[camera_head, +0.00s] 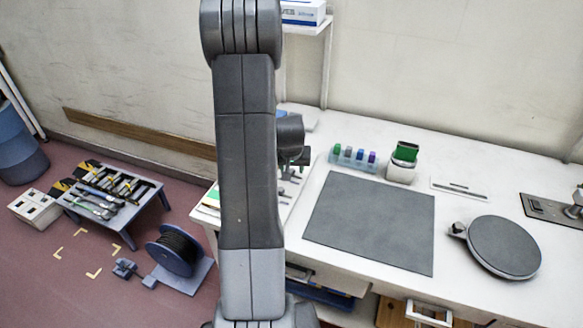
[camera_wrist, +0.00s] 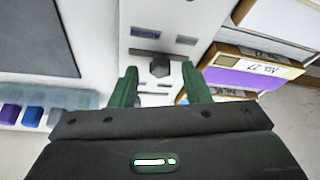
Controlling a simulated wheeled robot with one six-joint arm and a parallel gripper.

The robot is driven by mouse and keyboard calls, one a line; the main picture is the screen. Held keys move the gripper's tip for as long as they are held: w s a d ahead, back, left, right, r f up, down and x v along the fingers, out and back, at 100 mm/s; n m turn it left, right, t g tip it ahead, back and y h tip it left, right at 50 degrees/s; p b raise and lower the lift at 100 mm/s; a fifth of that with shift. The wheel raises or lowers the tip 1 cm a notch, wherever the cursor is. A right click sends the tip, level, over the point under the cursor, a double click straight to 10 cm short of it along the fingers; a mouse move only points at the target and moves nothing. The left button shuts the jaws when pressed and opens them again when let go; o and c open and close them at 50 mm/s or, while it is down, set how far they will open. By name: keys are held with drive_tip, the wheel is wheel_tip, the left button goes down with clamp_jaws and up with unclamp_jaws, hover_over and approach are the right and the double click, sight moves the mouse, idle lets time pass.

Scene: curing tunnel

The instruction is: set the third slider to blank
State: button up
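A pale slider panel (camera_wrist: 165,15) runs up the middle of the wrist view, with dark slots, small labels and a dark faceted knob (camera_wrist: 158,68). My gripper (camera_wrist: 159,70) has its two green fingers apart, one on each side of the knob in the picture. Whether they are at the knob's height or above it, I cannot tell. No contact shows. Which slider this knob belongs to, and its setting, I cannot tell. In the head view the panel (camera_head: 289,186) lies on the bench, partly hidden by my arm, with several small dark parts on it.
A grey mat (camera_head: 370,222), a rack of coloured pieces (camera_head: 354,158), a white container with a green top (camera_head: 402,162) and a round dark turntable (camera_head: 504,246) are on the bench. Labelled boxes (camera_wrist: 250,68) lie close right of my gripper in the wrist view.

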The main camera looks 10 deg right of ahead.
drive_tip(key=shift+r, duration=0.1)
drive_tip(key=b+v, duration=0.1)
drive_tip(key=v, duration=1.2)
drive_tip(key=shift+s+r, duration=0.2)
drive_tip(key=shift+r, duration=0.05)
drive_tip(key=shift+a, duration=0.15)
drive_tip(key=p+x, duration=0.1)
drive_tip(key=x, duration=1.3)
drive_tip(key=shift+r, duration=0.1)
